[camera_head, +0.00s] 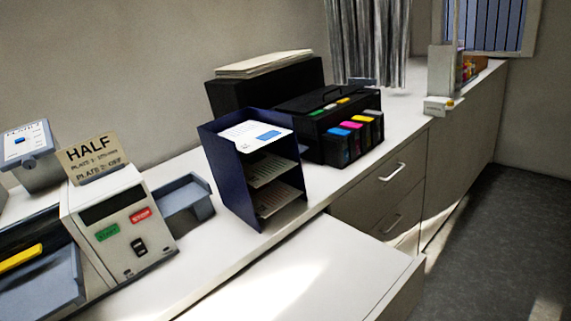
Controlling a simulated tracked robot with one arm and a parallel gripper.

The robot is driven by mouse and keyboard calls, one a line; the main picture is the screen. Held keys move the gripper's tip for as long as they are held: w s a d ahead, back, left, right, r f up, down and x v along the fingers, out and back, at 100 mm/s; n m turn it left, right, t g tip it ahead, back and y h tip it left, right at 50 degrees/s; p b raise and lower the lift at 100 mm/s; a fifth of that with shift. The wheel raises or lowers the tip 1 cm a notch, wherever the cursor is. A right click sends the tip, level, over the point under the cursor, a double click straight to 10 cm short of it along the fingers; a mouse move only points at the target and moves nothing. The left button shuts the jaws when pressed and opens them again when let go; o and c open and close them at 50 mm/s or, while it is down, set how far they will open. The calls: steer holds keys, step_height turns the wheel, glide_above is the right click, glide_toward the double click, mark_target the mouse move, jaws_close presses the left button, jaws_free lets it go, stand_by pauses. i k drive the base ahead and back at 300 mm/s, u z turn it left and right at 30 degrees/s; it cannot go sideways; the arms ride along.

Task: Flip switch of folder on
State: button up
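A white boxy machine (118,222), which looks like the folder, stands on the white counter at the lower left. Its front face bears a green START button (108,233), a red STOP button (140,215) and a small black switch (139,247) below them. I cannot tell whether the switch is on or off. A tan card (92,156) reading HALF stands upright at its top. A grey tray (186,196) juts from its right side. My gripper is not in view.
A dark blue paper rack (225,185) stands right of the machine, with a black printer (318,118) and colored cartridges beyond it. A yellow bar (20,257) lies on a grey-blue tray at far left. Drawers (385,195) front the counter. Grey floor (500,240) is clear at right.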

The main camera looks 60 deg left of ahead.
mark_target(138, 247)
steer(key=i, duration=2.35)
steer(key=u, duration=3.4)
steer(key=k, duration=0.5)
steer(key=z, duration=0.35)
